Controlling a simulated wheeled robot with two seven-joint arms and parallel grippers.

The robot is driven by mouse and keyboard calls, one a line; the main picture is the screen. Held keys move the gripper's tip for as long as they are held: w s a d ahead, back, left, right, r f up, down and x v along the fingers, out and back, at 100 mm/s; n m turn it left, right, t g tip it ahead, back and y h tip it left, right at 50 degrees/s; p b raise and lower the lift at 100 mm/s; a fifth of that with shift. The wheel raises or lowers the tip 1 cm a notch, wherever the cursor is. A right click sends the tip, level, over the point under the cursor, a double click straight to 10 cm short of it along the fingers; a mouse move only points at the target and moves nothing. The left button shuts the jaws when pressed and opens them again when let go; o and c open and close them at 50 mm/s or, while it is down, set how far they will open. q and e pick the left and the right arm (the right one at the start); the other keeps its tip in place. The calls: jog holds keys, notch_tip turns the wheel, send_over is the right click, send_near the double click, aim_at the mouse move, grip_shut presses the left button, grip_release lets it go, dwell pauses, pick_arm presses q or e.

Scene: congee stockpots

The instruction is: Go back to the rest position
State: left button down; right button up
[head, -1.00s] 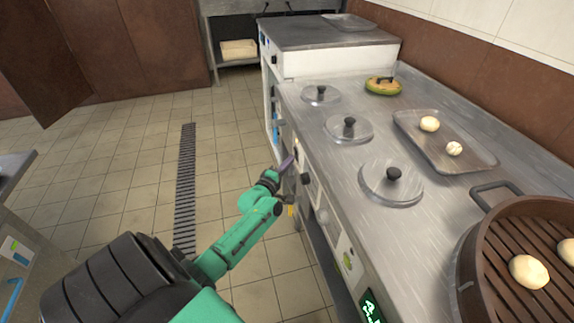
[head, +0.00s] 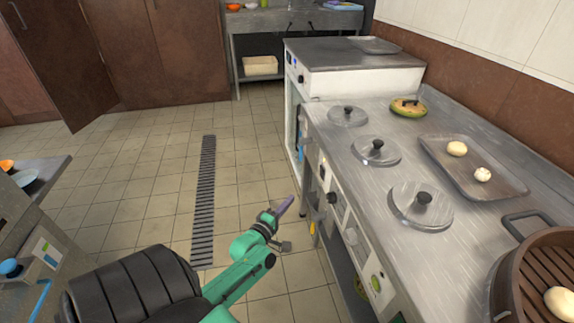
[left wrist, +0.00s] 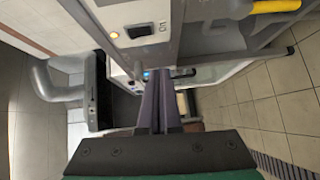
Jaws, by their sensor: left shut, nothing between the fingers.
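My left gripper (head: 284,206) hangs in front of the stove counter, over the tiled floor, with its purple fingers pointing toward the counter's front. It is shut and empty. In the left wrist view the fingers (left wrist: 160,100) lie together, with the counter's front panel beyond them. A gap of floor shows between my left gripper and the counter front in the head view. My right gripper is not in view.
Lidded pots (head: 421,206) are set in the counter (head: 350,172). A metal tray (head: 473,165) with pale buns and a brown steamer (head: 532,285) stand at the right. A floor drain (head: 204,200) crosses the clear tiles. Another counter (head: 45,170) stands at the left edge.

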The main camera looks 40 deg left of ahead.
pick_arm(q)
jog(key=shift+s+d, duration=0.1)
jog(key=shift+s, duration=0.05)
dwell(0.4)
jog(key=s+d+f+m+g+h, duration=0.1)
jog(key=s+d+f+m+g, duration=0.35)
jog(key=s+f, duration=0.4)
jog(key=s+d+f+m+g+h, duration=0.1)
jog(key=s+d+f+m+g, duration=0.35)
jog(key=f, duration=0.75)
jog(key=s+d+f+m+g+h, duration=0.1)
jog(key=s+d+f+m+g, duration=0.15)
jog(key=s+f+m, duration=0.6)
jog(key=s+d+f+m+g, duration=0.1)
jog(key=s+f+m+g, duration=0.15)
jog(key=s, duration=0.35)
jog(key=s+d+f+m+g, duration=0.1)
jog(key=s+d+f+g, duration=0.1)
jog(key=s+f, duration=0.25)
jog(key=s+a+r+m+p, duration=0.1)
jog(key=s+r+p, duration=0.3)
jog(key=r+p, duration=1.1)
jog(key=shift+s+p, duration=0.15)
jog(key=shift+p, duration=0.35)
